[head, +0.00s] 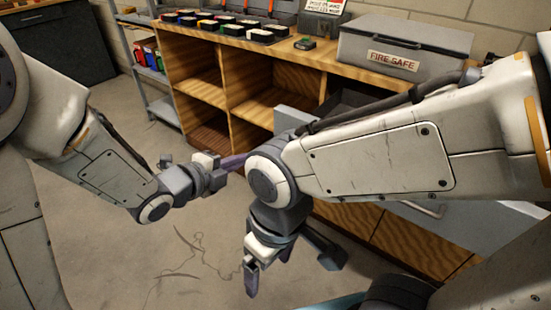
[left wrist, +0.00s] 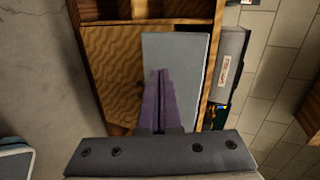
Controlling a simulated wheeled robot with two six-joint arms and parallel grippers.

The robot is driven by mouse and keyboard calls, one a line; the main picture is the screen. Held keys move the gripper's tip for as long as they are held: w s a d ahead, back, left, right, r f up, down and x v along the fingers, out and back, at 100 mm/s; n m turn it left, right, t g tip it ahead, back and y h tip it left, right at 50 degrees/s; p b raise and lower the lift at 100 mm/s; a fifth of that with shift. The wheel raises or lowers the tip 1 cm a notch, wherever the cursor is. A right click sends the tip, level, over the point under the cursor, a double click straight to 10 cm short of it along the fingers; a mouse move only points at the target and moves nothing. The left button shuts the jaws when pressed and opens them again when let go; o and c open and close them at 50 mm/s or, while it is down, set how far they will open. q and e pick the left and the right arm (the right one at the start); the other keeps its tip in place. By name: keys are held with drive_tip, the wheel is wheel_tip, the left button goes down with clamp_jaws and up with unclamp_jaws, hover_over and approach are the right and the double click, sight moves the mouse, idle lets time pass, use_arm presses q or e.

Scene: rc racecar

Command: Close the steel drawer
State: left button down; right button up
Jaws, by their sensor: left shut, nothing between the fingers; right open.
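The steel drawer (head: 293,120) stands pulled out of the wooden workbench. Its grey side panel shows left of my right arm in the head view, and a grey front with a bar handle (head: 424,208) shows below that arm. My right arm hides much of the drawer. In the left wrist view a flat grey steel panel (left wrist: 192,65) lies beyond my shut purple fingers. My left gripper (head: 236,161) is shut and empty, near the drawer's side; I cannot tell whether it touches. My right gripper (head: 290,270) is open and empty, pointing down over the floor.
The wooden workbench (head: 205,90) has open cubbies. A grey fire safe box (head: 400,50) and several small bins (head: 225,25) stand on top. A metal shelf (head: 160,100) stands at left. The concrete floor (head: 110,250) in front is clear apart from dark marks.

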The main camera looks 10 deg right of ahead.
use_arm(q)
drive_tip(key=w+d+f+m+h+b, duration=0.1)
drive_tip(key=w+d+f, duration=0.2)
drive_tip(key=w+d, duration=0.5)
drive_tip(key=shift+w+d+f, duration=0.2)
drive_tip(key=shift+w+d, duration=0.2)
drive_tip(key=shift+d, duration=1)
